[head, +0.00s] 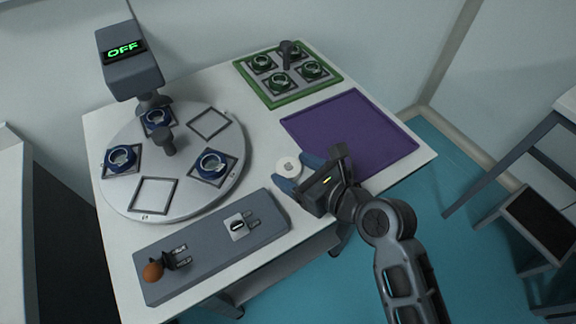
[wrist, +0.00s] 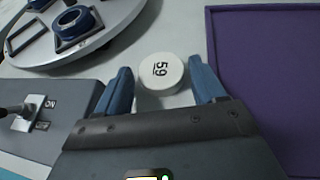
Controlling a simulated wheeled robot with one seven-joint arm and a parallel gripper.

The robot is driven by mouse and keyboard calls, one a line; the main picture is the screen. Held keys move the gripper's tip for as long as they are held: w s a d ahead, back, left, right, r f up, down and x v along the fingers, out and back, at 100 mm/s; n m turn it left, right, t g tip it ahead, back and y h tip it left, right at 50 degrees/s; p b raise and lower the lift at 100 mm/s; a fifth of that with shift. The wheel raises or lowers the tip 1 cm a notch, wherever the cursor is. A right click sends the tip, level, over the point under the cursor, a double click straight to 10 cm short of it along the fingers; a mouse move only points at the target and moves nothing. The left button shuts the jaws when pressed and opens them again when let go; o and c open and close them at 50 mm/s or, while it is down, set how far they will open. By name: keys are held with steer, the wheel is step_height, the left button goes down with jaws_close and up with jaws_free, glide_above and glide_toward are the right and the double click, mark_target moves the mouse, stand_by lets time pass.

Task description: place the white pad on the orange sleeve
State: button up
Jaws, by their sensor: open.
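A white round pad (head: 286,163) lies on the white table in front of my gripper (head: 293,171). In the wrist view the pad (wrist: 161,72) carries the black mark "59" and sits between the tips of the two blue fingers. My gripper is open, with a gap on both sides of the pad, and holds nothing. I see no clear orange sleeve. The only orange thing is a rounded knob (head: 153,271) at the left end of the grey panel, beside a dark lever-like part.
A round grey turntable (head: 188,198) bears square frames, several with blue rings. A grey box reading OFF (head: 128,62) stands behind it. The grey switch panel (head: 205,258) lies along the front edge. A purple mat (head: 350,135) is right of the pad; a green tray (head: 271,101) is behind.

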steer(key=shift+w+a+f, duration=0.15)
steer(key=shift+w+a, duration=0.1)
steer(key=c, duration=0.9)
